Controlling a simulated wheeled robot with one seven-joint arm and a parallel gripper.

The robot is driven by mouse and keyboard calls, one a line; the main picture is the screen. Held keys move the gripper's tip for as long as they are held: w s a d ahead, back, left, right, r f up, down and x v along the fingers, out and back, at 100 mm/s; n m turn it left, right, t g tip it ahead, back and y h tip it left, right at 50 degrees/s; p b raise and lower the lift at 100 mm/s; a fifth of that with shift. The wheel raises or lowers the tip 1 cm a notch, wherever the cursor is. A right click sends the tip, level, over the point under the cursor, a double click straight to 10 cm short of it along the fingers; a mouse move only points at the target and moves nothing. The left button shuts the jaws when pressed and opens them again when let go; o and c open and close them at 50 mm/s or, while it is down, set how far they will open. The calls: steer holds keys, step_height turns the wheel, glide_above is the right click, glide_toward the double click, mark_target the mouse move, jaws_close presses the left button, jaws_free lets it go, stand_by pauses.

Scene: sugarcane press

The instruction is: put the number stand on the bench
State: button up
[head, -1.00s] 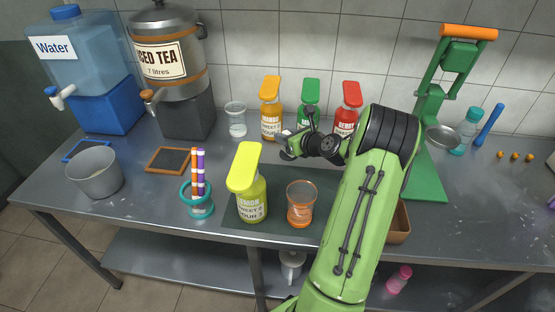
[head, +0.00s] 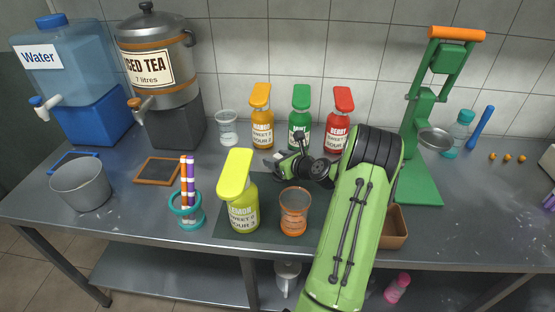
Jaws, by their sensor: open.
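I cannot make out a number stand in this view. The bench (head: 478,225) is a grey metal counter along a tiled wall. My gripper (head: 276,160) reaches over the middle of the bench, in front of the green-capped bottle (head: 300,96) and behind the orange-tinted glass (head: 294,213). It is open, and I see nothing between its fingers. My green arm hides part of the bench and of a brown tray (head: 393,228).
A yellow-capped bottle (head: 238,200) and the glass stand on a dark mat. Mango (head: 262,125) and berry (head: 338,125) bottles stand behind. A teal marker holder (head: 188,217), bucket (head: 82,187) and dispensers are left. A green press (head: 420,150) is right. The right front is mostly clear.

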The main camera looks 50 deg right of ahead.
steer(key=shift+r, duration=0.1)
steer(key=shift+s+r, duration=0.2)
steer(key=shift+s, duration=0.1)
steer(key=p+v, duration=0.2)
steer(key=v, duration=0.9)
steer(key=shift+s, duration=0.2)
steer(key=shift+r+p, duration=0.15)
steer(key=shift+p, duration=0.2)
